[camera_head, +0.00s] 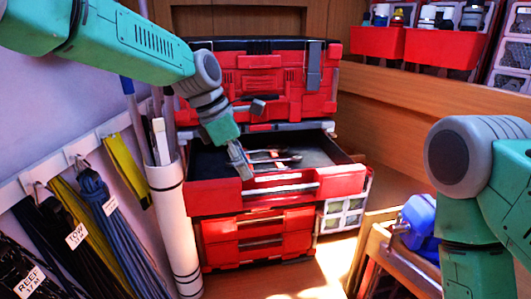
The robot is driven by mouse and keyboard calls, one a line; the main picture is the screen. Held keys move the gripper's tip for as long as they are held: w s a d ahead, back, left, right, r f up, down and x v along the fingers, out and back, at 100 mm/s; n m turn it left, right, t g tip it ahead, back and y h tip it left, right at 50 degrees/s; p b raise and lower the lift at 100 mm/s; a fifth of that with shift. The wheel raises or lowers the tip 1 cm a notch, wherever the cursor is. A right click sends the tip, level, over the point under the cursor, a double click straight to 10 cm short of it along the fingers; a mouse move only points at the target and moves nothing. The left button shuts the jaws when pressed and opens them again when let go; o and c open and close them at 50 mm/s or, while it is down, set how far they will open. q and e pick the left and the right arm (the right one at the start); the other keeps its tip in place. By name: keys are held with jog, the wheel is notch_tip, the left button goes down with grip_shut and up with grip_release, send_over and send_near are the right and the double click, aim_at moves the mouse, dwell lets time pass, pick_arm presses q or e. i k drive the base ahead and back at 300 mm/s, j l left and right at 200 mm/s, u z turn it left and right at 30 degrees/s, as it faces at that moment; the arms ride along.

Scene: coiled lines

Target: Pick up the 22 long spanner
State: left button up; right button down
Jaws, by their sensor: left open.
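Several metal spanners (276,160) lie in the open top drawer (335,180) of the red tool chest, in the middle of the view. They are small and overlap, and I cannot read any size on them, so I cannot tell which is the 22 long. My left gripper (241,165) reaches in from the upper left and points down over the left front part of the drawer, beside the spanners. It is open, and I see nothing held in it. My right arm shows at the right edge; its gripper is out of view.
A white tube (174,230) holding rods stands left of the chest. Coiled lines (92,190) hang from a rail on the left wall. Red bins (443,48) sit on a shelf at upper right. A blue object (421,217) rests by a wooden frame at lower right.

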aim_at(228, 163)
jog(key=i, duration=0.85)
